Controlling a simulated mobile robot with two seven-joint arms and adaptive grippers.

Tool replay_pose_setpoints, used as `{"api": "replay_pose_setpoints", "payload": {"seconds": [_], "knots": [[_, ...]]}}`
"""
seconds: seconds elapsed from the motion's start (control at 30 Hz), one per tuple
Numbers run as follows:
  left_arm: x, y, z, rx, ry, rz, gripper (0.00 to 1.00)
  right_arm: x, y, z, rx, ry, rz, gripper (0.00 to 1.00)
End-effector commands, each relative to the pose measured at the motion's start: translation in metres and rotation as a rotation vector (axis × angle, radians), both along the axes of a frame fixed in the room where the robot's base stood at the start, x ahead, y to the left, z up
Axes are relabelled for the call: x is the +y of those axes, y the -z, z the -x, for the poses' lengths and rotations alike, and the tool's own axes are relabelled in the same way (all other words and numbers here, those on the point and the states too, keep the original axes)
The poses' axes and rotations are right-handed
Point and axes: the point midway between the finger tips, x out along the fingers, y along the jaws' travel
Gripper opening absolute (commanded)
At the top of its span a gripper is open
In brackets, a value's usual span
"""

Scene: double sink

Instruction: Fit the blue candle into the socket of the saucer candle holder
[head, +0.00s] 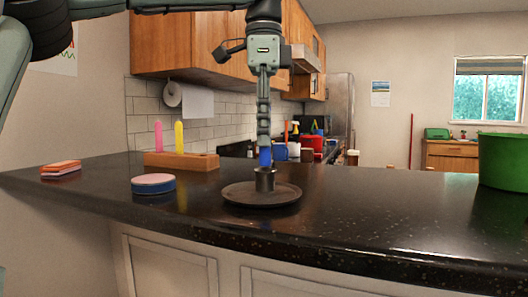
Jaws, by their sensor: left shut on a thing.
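My left gripper (264,139) points straight down above the saucer candle holder and is shut on the blue candle (265,156). The candle is upright, with only a short blue part showing below the fingers. Its lower end meets the top of the socket (265,180) of the dark saucer candle holder (240,195). I cannot tell how deep the candle sits in the socket. The holder stands flat on the black counter. My right gripper is not in view.
A wooden block (200,162) holds a pink candle (158,136) and a yellow candle (179,137) behind left. A round pink-and-blue item (154,184) and a stack of flat orange pieces (61,169) lie left. A green tub (503,160) stands right. The counter (380,205) between is clear.

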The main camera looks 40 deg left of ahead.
Motion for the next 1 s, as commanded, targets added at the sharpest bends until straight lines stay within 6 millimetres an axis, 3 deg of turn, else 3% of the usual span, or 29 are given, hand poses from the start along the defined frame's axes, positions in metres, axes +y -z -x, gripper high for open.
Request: {"api": "replay_pose_setpoints", "payload": {"seconds": [0.3, 0.67, 0.7, 0.73, 1.0], "knots": [[0.000, 0.038, 0.000, 0.001, 0.000, -0.002, 0.00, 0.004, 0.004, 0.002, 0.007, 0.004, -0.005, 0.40], [0.000, 0.042, 0.000, 0.002, -0.001, -0.001, 0.00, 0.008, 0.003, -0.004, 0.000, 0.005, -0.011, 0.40], [0.000, 0.042, 0.000, 0.002, 0.000, -0.001, 0.19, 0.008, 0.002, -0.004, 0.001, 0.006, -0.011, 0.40], [0.000, 0.042, 0.000, 0.002, 0.000, -0.001, 0.23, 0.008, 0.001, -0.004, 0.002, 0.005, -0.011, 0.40], [0.000, 0.042, 0.000, 0.002, -0.001, -0.001, 0.26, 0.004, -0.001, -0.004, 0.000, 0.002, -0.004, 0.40]]}}
